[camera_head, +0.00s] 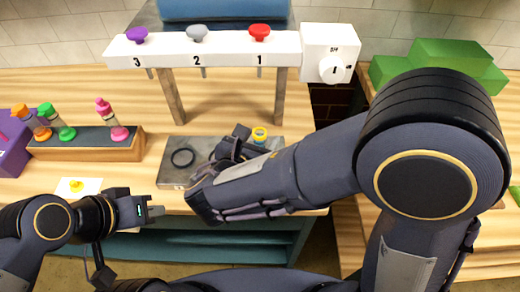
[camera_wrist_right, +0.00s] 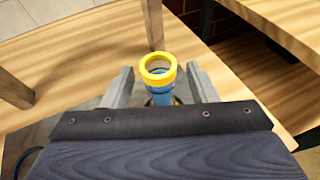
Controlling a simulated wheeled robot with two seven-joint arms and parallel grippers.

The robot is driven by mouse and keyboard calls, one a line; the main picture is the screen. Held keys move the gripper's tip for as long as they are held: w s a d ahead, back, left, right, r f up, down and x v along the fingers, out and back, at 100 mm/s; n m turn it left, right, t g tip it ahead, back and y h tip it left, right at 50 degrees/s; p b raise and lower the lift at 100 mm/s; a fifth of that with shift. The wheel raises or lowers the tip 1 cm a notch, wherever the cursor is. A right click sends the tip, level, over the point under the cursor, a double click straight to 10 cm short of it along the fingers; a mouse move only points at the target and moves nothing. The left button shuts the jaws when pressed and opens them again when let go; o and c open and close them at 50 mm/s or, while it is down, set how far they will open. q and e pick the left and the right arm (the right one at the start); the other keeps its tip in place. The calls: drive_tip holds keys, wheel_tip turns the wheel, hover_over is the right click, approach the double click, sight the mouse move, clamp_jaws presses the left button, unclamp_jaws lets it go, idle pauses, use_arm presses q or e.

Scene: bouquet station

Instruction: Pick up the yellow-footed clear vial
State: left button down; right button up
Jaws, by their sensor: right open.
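A small vial with a yellow rim (camera_head: 259,133) stands on the grey plate, partly hidden behind my right gripper and forearm. In the right wrist view the vial (camera_wrist_right: 158,66) shows its yellow ring and a blue part below, between the two fingers. Its foot is hard to make out. My right gripper (camera_wrist_right: 160,84) is open, with a finger on each side of the vial and visible gaps. My left gripper (camera_head: 154,212) is at the lower left, away from the vial; its jaw opening is unclear.
A wooden rack (camera_head: 90,153) at left holds orange, green and pink vials. A white numbered bar (camera_head: 225,47) on legs stands behind; green blocks (camera_head: 440,62) are at right.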

drive_tip(key=shift+w+d+f, duration=0.1)
drive_tip(key=shift+w, duration=0.1)
drive_tip(key=c, duration=1.1)
clamp_jaws()
